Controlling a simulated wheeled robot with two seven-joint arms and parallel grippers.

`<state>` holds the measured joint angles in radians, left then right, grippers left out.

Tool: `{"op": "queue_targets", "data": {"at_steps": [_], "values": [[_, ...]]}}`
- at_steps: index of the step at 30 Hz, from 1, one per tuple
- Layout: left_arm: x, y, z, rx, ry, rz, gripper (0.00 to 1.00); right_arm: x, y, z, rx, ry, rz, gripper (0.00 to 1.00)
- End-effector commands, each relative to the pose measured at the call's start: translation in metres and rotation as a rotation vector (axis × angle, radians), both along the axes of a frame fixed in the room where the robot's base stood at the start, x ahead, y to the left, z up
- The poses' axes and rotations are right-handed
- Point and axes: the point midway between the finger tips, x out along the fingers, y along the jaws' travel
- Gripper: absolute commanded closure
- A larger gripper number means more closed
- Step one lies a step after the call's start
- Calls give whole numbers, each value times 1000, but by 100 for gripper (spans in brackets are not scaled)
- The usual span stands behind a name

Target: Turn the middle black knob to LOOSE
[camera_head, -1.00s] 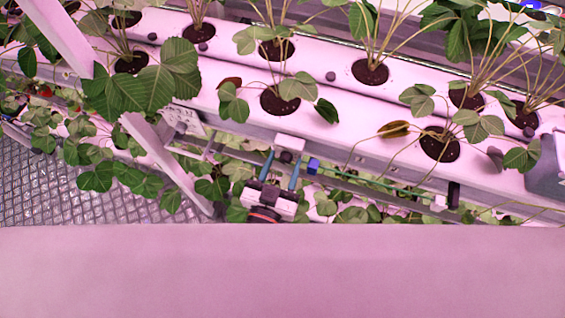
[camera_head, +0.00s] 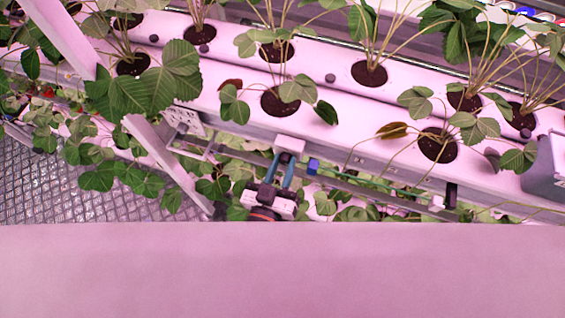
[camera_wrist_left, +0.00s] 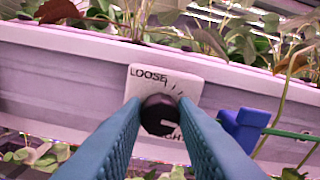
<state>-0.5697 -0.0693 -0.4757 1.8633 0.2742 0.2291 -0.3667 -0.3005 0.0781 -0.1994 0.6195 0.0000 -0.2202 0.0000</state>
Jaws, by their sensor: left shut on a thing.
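The black knob (camera_wrist_left: 160,114) sits on a white plate (camera_wrist_left: 185,75) on the front of the white trough. The plate reads LOOSE at its upper left, with tick marks to the right. Lower lettering is partly hidden by a finger. The blue fingers of my left gripper (camera_head: 283,160) are shut on the knob, one on each side, as the left wrist view also shows (camera_wrist_left: 159,120). In the head view the white plate (camera_head: 290,143) shows just beyond the fingertips, and the knob is hard to make out. My right gripper is not in view.
A blue clip (camera_wrist_left: 244,128) on a green line is close right of the fingers; it shows in the head view too (camera_head: 313,166). Strawberry plants with leaves (camera_head: 430,110) grow from the white trough (camera_head: 215,105). A slanted white post (camera_head: 165,160) stands to the left.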

Motion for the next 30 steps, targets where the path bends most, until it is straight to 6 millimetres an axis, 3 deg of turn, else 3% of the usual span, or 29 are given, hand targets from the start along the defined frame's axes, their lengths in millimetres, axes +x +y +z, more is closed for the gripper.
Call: {"op": "queue_targets", "data": {"at_steps": [12, 30], "values": [[0, 1, 1, -370, 120, -1, 97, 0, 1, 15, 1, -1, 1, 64], [1, 2, -2, -913, 296, -1, 97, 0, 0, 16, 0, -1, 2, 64]]}}
